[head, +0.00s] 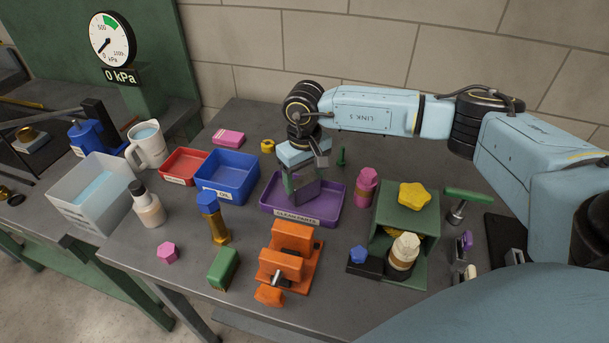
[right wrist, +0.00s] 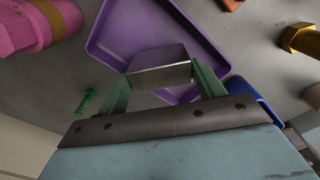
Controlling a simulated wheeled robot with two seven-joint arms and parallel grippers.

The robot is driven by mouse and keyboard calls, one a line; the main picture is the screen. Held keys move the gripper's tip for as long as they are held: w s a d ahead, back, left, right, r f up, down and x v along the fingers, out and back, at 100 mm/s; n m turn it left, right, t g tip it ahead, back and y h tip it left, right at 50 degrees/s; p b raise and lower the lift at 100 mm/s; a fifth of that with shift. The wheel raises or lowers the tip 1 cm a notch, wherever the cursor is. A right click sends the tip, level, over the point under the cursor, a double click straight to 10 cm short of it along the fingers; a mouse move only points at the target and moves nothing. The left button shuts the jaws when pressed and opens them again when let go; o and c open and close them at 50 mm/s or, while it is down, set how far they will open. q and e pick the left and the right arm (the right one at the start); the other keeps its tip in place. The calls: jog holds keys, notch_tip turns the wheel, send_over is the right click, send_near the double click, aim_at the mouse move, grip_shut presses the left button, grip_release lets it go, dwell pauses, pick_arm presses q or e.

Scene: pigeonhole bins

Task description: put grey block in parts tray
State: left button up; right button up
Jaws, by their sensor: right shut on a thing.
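The grey block (head: 306,193) is a metallic box held between the green fingers of my right gripper (head: 302,184). The right wrist view shows the grey block (right wrist: 160,68) between both fingertips of the gripper (right wrist: 162,80). The purple parts tray (head: 332,212), labelled "CLEAN PARTS", lies under the block. In the right wrist view the tray (right wrist: 130,28) spreads out beyond the block. The block is over the tray; I cannot tell whether it touches the tray floor. My left gripper is not in view.
A blue bin (head: 247,185) and a red bin (head: 178,176) stand left of the tray. An orange vise (head: 290,262) is in front. A small green piece (head: 342,157) stands behind the tray.

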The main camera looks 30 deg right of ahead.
aim_at(305, 180)
jog(key=shift+f+b, duration=0.45)
dwell(0.5)
jog(key=o, duration=1.2)
jog(key=shift+o, duration=0.2)
jog(key=shift+r+p, duration=2.45)
jog(key=shift+r, duration=2.1)
